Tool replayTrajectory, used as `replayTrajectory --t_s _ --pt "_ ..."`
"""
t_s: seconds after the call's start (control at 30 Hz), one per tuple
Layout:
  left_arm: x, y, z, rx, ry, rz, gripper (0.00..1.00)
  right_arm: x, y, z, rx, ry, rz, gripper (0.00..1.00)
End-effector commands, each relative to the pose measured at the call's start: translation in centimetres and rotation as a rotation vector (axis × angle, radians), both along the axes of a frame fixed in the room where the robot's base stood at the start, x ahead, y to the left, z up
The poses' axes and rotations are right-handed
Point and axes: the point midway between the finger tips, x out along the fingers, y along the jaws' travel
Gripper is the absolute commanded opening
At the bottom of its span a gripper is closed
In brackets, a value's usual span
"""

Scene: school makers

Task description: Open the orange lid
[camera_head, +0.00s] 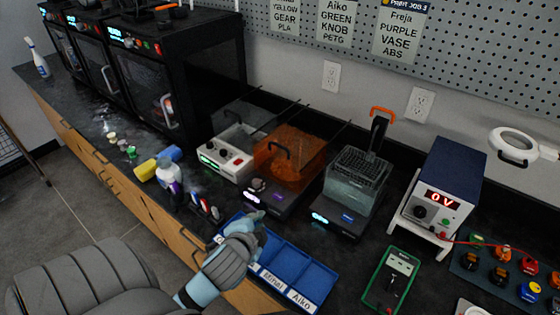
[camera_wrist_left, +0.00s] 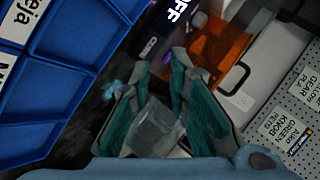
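The orange translucent lid (camera_head: 292,158) covers the middle dark machine (camera_head: 272,197) on the bench and looks closed. A black handle (camera_head: 281,150) is on it. In the left wrist view, the orange lid (camera_wrist_left: 223,45) and its dark handle (camera_wrist_left: 236,78) lie beyond the fingertips, up and right. My left gripper (camera_head: 255,217) is over the blue tray's back edge, in front of the machine and apart from the lid. In the left wrist view its teal-padded fingers (camera_wrist_left: 160,65) are spread, with nothing seen held. My right gripper is not in view.
A blue tray (camera_head: 318,271) lies below my left gripper. A clear tub (camera_head: 352,190) stands right of the orange lid, a white machine (camera_head: 226,160) left of it. Small bottles and markers (camera_head: 205,205) stand at front left. A power supply (camera_head: 445,185) stands right.

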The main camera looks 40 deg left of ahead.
Motion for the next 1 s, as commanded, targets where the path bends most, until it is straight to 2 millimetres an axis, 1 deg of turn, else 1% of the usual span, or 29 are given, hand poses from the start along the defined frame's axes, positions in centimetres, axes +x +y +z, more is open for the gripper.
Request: replayTrajectory --t_s 0.03,0.07,0.1,0.13,0.2,0.27,0.37,0.47,0.6,0.7,0.83,1.0 --pt "2.3 1.2 2.2 0.145 -0.055 -0.067 0.17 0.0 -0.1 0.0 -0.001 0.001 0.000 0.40" --pt "3.4 1.7 3.5 0.236 -0.083 -0.106 0.17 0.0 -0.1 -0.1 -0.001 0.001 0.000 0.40" --pt "4.8 2.2 5.3 0.350 -0.117 -0.152 0.17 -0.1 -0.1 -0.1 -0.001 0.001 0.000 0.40" --pt "5.7 2.5 6.5 0.429 -0.137 -0.182 0.17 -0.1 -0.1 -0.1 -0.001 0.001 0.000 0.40" --pt "7.2 2.9 8.5 0.568 -0.168 -0.230 0.17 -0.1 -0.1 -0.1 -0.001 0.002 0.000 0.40" --pt "8.1 3.2 9.3 0.627 -0.179 -0.249 0.17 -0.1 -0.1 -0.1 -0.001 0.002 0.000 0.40" --pt "9.5 3.7 9.1 0.640 -0.181 -0.254 0.17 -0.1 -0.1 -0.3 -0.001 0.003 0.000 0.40" --pt "11.7 4.8 8.6 0.637 -0.180 -0.252 0.17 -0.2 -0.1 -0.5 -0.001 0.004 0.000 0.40" --pt "15.5 6.5 7.9 0.633 -0.180 -0.249 0.17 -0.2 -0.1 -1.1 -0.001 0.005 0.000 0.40" --pt "17.6 7.5 7.4 0.632 -0.180 -0.251 0.17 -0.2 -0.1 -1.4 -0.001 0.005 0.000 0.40" --pt "19.4 8.3 7.0 0.630 -0.179 -0.251 0.17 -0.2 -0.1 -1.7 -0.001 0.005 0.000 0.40" --pt "20.5 8.8 6.9 0.629 -0.179 -0.252 0.17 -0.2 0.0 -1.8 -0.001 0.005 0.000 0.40"
